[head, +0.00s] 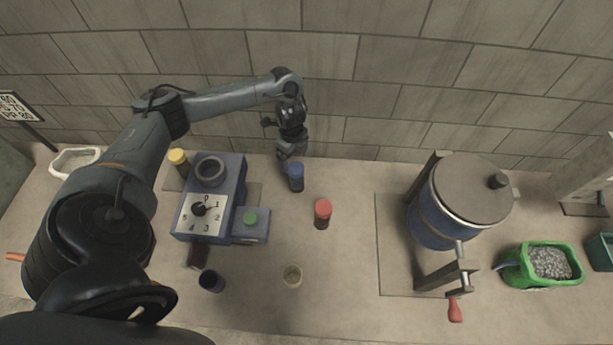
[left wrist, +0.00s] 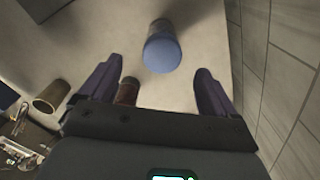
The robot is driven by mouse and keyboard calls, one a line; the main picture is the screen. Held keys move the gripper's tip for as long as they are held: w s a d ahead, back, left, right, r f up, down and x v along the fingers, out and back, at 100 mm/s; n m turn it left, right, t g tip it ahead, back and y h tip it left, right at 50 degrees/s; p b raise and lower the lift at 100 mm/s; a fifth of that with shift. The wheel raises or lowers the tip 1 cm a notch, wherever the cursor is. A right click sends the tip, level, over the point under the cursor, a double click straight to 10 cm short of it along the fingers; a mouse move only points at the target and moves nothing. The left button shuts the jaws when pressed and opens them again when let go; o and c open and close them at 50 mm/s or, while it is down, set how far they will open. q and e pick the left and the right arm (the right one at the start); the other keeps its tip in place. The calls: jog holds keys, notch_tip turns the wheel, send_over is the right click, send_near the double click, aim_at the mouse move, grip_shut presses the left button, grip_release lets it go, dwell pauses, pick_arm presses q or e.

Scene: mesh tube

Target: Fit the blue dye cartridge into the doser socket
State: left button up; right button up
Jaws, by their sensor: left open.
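The blue dye cartridge (head: 296,178) stands upright on the counter, right of the doser (head: 226,180). The doser is a blue box with a numbered dial; its round dark-rimmed socket (head: 210,171) is on top at the back and looks empty. My left gripper (head: 286,164) is low at the back of the cartridge, close to it. In the left wrist view the blue cartridge (left wrist: 162,50) shows ahead of the two open fingers (left wrist: 157,76), roughly centred in the gap. Nothing is held. My right gripper is not in view.
A red cartridge (head: 322,213) stands right of the doser, a yellow one (head: 178,161) at its left. A dark cup (head: 211,281) and a pale cup (head: 292,275) stand in front. A drum with a crank (head: 448,205) and a green gravel container (head: 540,265) are at right. The wall is close behind.

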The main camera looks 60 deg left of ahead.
aim_at(295, 167)
pick_arm(q)
notch_tip(295, 167, down, 3)
jog(key=shift+s+d+f+b, duration=0.1)
jog(key=shift+s+f+b, duration=0.1)
jog(key=shift+b, duration=0.3)
jog(key=shift+w+f, duration=0.1)
jog(key=shift+f, duration=0.2)
jog(key=shift+w+f+b, duration=0.15)
jog(key=shift+f, duration=1.05)
jog(key=shift+w+f+b, duration=0.15)
jog(key=shift+f, duration=1.05)
jog(key=shift+c, duration=0.3)
jog(key=c, duration=1)
jog(key=shift+c, duration=0.7)
jog(key=shift+r, duration=0.15)
